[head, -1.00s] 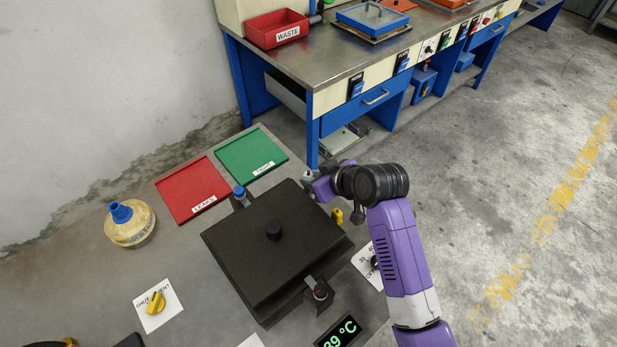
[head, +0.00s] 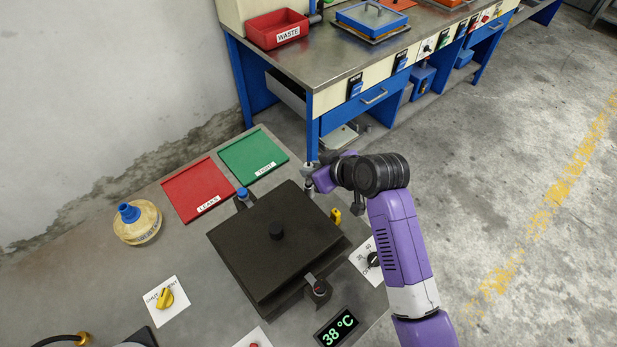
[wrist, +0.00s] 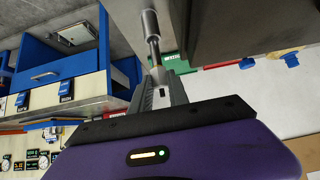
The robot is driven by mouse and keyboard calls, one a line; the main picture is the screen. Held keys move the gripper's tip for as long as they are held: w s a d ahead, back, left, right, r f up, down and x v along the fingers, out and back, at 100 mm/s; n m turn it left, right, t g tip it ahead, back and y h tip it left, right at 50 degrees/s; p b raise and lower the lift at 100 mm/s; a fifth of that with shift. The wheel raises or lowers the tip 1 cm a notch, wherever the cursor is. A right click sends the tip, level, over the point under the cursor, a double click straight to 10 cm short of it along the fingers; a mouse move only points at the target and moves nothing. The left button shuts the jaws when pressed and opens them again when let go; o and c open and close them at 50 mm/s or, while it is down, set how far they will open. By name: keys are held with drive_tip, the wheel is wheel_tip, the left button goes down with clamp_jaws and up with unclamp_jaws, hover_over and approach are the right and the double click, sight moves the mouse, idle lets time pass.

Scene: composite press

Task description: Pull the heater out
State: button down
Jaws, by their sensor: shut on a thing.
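My gripper (head: 312,174) is beyond the far right side of a dark lidded box (head: 250,245). In the wrist view its fingers (wrist: 158,85) are shut on the thin end of a silver metal rod (wrist: 151,28). The rod thickens away from the fingers and runs beside the dark wall of the box (wrist: 225,30). I take the rod to be the heater, but no label on it shows. In the head view my arm partly hides the grip. I cannot tell whether the rod's far end is still inside anything.
A display (head: 336,328) reads 38 °C near a dial card (head: 366,262). Red LEAKS (head: 197,188) and green TIGHT (head: 253,155) trays lie behind the box. A small yellow part (head: 336,215) is close to my arm. A blue workbench (head: 330,70) stands behind; open floor lies right.

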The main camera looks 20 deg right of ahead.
drive_tip(key=shift+r+p, duration=1.35)
drive_tip(key=shift+r, duration=0.25)
